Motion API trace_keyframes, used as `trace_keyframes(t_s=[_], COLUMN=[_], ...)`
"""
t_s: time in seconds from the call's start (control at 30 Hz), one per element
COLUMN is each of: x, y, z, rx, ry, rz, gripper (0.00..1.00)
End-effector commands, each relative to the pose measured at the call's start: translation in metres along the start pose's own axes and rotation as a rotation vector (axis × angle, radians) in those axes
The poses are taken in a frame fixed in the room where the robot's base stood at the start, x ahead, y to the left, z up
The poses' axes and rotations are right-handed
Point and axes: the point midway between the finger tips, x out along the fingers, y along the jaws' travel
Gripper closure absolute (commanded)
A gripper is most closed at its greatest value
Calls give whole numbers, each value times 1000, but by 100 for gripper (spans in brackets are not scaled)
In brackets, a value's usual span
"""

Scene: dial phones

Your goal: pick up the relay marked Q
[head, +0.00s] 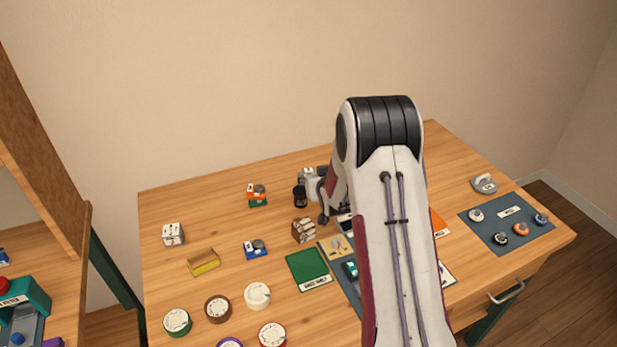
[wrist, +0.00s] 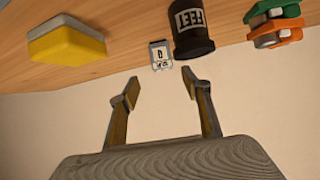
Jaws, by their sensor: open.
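A small pale block (wrist: 160,54) with a dark letter on its face stands on the table in the wrist view, just beyond the gap between my fingertips. The letter is too small to read surely as Q. My gripper (wrist: 161,82) is open and empty, its fingers apart and not touching the block. In the head view my gripper (head: 323,216) is at the back middle of the table, partly hidden by my arm.
A black cylinder (wrist: 192,30) stands close beside the small block. An orange and green piece (wrist: 274,24) and a yellow and white block (wrist: 68,44) flank them.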

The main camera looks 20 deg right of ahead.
Motion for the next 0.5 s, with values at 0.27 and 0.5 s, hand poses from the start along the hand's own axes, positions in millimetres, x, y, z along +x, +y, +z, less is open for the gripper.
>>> trace_keyframes(t_s=[0.27,0.5], x=[0,6], y=[0,0], z=[0,1], rx=[0,0], ry=[1,1], rz=[0,0], gripper=[52,52])
